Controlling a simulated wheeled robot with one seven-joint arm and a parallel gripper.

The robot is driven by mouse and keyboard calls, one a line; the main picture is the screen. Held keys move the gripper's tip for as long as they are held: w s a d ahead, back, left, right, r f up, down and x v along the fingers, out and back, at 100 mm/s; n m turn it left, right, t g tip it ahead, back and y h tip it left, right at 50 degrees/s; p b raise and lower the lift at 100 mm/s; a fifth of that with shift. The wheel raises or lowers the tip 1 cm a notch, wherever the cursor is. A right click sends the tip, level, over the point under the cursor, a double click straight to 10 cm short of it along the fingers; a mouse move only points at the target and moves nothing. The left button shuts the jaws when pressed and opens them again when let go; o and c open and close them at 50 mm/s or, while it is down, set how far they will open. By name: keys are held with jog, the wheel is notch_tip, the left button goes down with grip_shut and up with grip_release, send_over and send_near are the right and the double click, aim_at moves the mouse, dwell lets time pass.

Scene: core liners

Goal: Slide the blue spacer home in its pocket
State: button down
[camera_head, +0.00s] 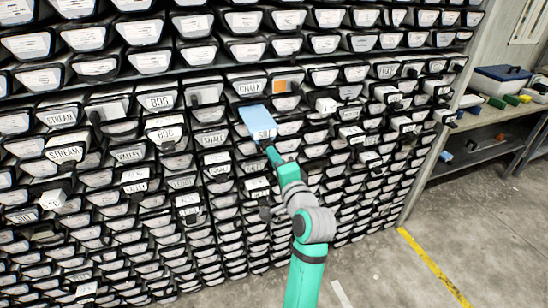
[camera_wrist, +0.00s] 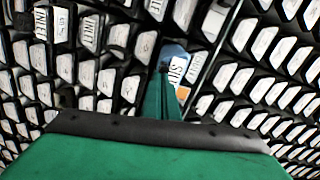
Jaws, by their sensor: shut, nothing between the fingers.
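The blue spacer (camera_head: 258,118) sticks out of its pocket in the wall rack, with a light blue top and a white lettered label on its front end. My green gripper (camera_head: 271,152) is shut and empty, with its fingertips just below and in front of that labelled end. In the wrist view the spacer (camera_wrist: 174,50) shows right behind my closed fingertips (camera_wrist: 165,68), which hide part of it. Its label seems to start with "SI". I cannot tell whether the fingertips touch it.
The rack is full of black pockets with white-faced liners. Several white labelled blocks, such as one marked BOG (camera_head: 160,102), stick out around the spacer. An orange piece (camera_head: 286,86) sits above right. A bench (camera_head: 487,117) with a blue-lidded box (camera_head: 502,79) stands at the right.

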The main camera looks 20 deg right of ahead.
aim_at(265, 142)
jog(key=shift+w+a, duration=0.1)
jog(key=shift+w, duration=3.75)
dwell(0.7)
jog(key=shift+s, duration=6.85)
jog(key=s+a+f+n+g+h, duration=0.1)
jog(key=s+a+f+n, duration=0.15)
jog(key=s+f, duration=0.45)
jog(key=s+a+f+n+h, duration=0.1)
jog(key=s+a+f, duration=0.25)
jog(key=f, duration=0.65)
jog(key=s+a+f+n+g+h, duration=0.1)
jog(key=s+a+f+n, duration=0.15)
jog(key=s+f, duration=0.5)
jog(key=s+a+f+n+y, duration=0.1)
jog(key=s+a+n, duration=0.4)
jog(key=s, duration=0.7)
jog(key=s+a+f+n+y, duration=0.1)
jog(key=s+a+n, duration=0.3)
jog(key=s, duration=0.9)
jog(key=shift+s+a+f+n+g, duration=0.25)
jog(key=shift+a+f+n, duration=0.2)
jog(key=shift+a, duration=0.45)
